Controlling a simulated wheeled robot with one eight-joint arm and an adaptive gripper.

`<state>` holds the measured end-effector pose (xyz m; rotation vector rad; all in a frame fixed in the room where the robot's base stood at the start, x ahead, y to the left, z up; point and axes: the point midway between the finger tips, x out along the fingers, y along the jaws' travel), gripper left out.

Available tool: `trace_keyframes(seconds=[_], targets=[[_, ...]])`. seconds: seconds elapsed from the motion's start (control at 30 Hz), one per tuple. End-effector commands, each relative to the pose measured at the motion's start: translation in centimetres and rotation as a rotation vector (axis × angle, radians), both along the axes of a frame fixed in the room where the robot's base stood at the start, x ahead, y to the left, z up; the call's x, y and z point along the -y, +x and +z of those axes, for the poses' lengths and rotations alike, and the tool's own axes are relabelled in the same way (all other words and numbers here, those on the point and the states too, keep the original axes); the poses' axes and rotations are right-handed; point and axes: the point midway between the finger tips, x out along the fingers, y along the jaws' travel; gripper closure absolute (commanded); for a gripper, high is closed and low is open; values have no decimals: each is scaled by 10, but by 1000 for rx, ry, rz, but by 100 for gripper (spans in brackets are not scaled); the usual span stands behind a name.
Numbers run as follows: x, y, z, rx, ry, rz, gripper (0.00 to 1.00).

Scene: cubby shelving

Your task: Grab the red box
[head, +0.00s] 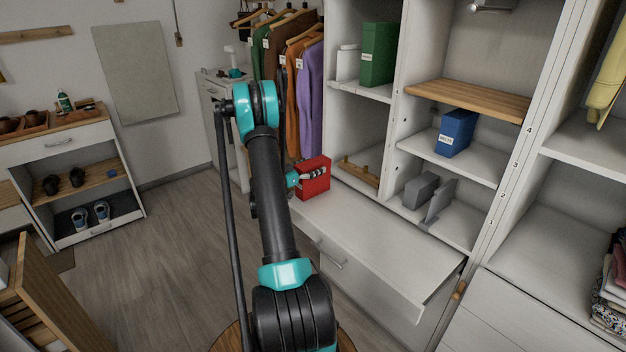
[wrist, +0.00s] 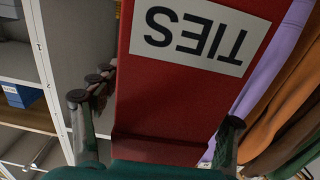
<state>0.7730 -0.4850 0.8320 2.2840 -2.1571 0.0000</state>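The red box (head: 315,186) stands upright on the white counter by the hanging clothes. In the wrist view the red box (wrist: 165,105) fills the middle, its white "TIES" label upside down. My gripper (head: 307,176) is at the box, with a finger showing in front of its near face. In the wrist view my gripper (wrist: 156,128) is open, one finger on each side of the box. A gap shows between the left finger and the box; whether the right finger touches it I cannot tell.
Wooden pegs (head: 360,170) stand in the cubby to the right of the box. Purple and orange clothes (head: 310,95) hang close behind it. A blue box (head: 456,132) and a green binder (head: 379,54) sit on shelves. The white counter (head: 375,235) is clear to the right.

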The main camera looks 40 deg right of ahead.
Motion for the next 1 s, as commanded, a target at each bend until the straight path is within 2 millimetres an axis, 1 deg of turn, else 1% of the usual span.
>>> trace_keyframes(seconds=[0.03,0.07,0.57,0.87,1.0], targets=[[0,0,0,0,0,0,33],[0,0,0,0,0,0,37],[0,0,0,0,0,0,99],[0,0,0,0,0,0,100],[0,0,4,0,0,0,100]])
